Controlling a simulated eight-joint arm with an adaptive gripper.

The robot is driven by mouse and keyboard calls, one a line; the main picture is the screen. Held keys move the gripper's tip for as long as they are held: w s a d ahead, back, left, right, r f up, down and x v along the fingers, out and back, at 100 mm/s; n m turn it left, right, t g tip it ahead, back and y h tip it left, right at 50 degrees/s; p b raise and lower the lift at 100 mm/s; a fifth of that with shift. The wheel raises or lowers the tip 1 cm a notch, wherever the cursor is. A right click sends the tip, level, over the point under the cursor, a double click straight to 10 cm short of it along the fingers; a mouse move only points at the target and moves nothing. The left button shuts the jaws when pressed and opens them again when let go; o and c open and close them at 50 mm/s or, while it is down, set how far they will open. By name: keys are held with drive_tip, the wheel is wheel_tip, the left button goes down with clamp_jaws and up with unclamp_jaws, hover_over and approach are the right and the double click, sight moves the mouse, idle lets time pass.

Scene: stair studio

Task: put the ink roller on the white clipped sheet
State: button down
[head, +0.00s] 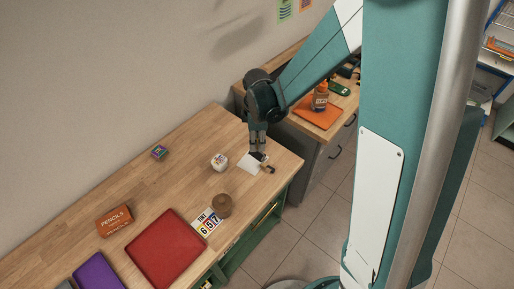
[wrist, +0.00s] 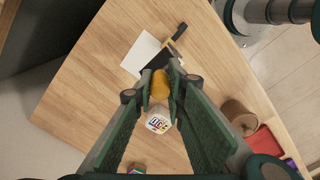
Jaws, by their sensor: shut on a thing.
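My gripper (head: 258,152) points down over the white sheet (head: 246,166) near the table's right end. In the wrist view its fingers (wrist: 160,92) are shut on the yellow handle of the ink roller (wrist: 160,84). The roller's dark head shows just past the fingertips, over the sheet's lower edge in that view. In the head view the dark head (head: 259,157) overlaps the sheet's far right part; I cannot tell whether it touches. The white sheet (wrist: 138,52) lies flat, with a black and yellow clip (wrist: 178,34) at its side. The fingers partly hide the roller.
A white lettered cube (head: 219,161) stands left of the sheet. A brown round pot (head: 222,205), a number card (head: 207,223) and a red tray (head: 165,248) are nearer the front. A pencil box (head: 114,221) lies farther left. The middle of the table is clear.

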drive_tip(key=shift+f, duration=1.5)
drive_tip(key=shift+s+f+b, duration=0.1)
drive_tip(key=shift+f+b, duration=0.5)
drive_tip(key=shift+b, duration=0.1)
drive_tip(key=c, duration=2.3)
unclamp_jaws()
drive_tip(key=shift+r, duration=0.15)
drive_tip(key=shift+r+p, duration=0.6)
drive_tip(key=shift+p, duration=0.2)
drive_tip(key=shift+r, duration=5.9)
